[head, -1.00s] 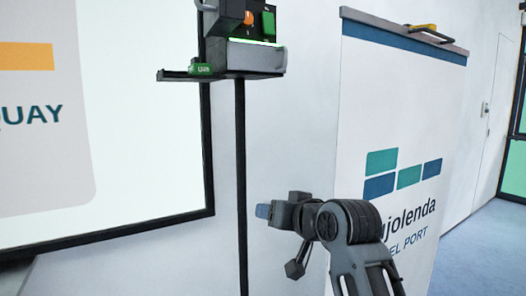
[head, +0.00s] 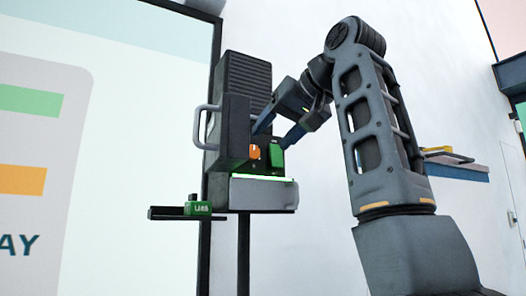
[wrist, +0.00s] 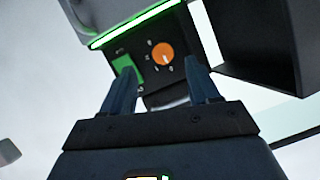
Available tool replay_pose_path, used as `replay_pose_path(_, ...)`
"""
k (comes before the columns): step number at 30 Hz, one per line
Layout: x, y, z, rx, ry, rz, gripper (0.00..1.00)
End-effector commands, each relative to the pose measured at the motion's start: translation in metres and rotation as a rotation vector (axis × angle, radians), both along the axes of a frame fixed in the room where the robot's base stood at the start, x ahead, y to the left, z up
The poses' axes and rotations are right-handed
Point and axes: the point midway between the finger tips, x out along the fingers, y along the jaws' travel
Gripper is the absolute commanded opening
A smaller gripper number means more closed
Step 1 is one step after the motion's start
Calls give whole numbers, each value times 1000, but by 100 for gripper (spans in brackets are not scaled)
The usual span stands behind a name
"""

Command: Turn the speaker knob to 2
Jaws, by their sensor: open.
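The speaker knob (head: 255,152) is a round orange dial on the dark front panel of a black speaker box (head: 246,78). It also shows in the wrist view (wrist: 163,54), with a light pointer mark and small markings around it that are too blurred to read. My gripper (head: 272,137) is open in front of the panel. In the wrist view its two blue fingers (wrist: 165,80) stand apart below the knob, one toward the green square (wrist: 127,69) and one to the right of the knob. The fingers appear empty, and I cannot tell whether they touch the panel.
A light grey ledge with a green light strip (head: 262,192) sits under the panel. A side shelf (head: 172,212) holds a small green box (head: 198,209). A grey handle (head: 199,128) projects at the left.

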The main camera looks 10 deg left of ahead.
Motion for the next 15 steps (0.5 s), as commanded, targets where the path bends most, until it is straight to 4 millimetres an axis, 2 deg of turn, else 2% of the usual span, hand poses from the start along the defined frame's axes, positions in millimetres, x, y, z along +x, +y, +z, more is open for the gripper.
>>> replay_pose_path(1,-3,1,7,-3,-1,5,60)
replay_pose_path(5,-2,4,9,-5,3,8,60)
replay_pose_path(15,33,34,-9,-6,3,8,60)
